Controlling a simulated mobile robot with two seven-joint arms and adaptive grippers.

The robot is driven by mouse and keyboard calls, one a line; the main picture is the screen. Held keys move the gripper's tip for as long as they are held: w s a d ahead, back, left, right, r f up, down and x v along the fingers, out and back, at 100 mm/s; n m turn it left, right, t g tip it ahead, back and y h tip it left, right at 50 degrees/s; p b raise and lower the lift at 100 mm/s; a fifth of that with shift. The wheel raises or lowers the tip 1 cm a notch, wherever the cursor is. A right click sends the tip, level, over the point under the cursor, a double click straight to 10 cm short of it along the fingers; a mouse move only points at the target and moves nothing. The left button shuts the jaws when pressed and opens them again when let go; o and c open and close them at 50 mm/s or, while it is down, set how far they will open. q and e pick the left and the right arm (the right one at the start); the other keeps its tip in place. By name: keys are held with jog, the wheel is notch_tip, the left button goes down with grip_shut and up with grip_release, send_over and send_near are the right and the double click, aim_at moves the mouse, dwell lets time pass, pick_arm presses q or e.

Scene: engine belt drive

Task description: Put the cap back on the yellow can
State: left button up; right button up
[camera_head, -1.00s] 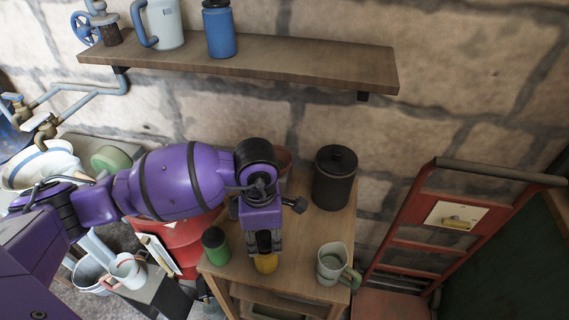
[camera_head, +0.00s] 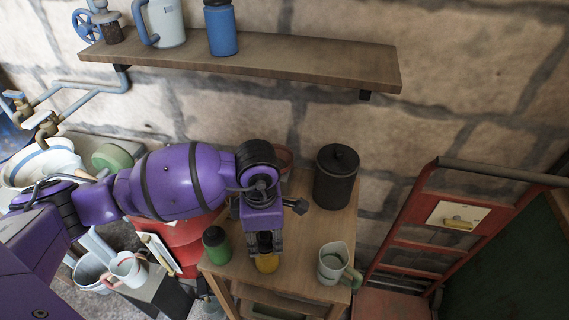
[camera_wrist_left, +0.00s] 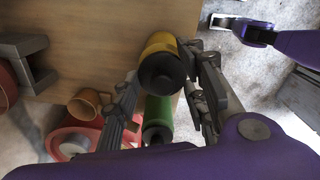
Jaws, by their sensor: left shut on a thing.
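The yellow can (camera_head: 266,264) stands upright near the front edge of the wooden table. My left gripper (camera_head: 265,249) points down right over its top. In the left wrist view the yellow can (camera_wrist_left: 172,44) has the dark round cap (camera_wrist_left: 160,72) at its near end, with my gripper's fingers on both sides. The gripper is shut on the cap. The cap looks in line with the can, but I cannot tell whether it is fully seated. In the head view the fingers mostly hide it.
A green can with a dark top (camera_head: 216,245) stands just left of the yellow can. A mug (camera_head: 333,264) stands to the right and a dark lidded pot (camera_head: 336,178) behind. A wall shelf (camera_head: 240,68) runs above. A red hand truck (camera_head: 415,235) leans at the right.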

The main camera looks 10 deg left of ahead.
aim_at(264, 235)
pick_arm(q)
jog(key=shift+f, duration=0.15)
dwell(0.4)
jog(key=shift+f+b, duration=0.3)
jog(key=shift+f, duration=0.25)
jog(key=o, duration=0.9)
notch_tip(264, 235, up, 12)
dwell(0.3)
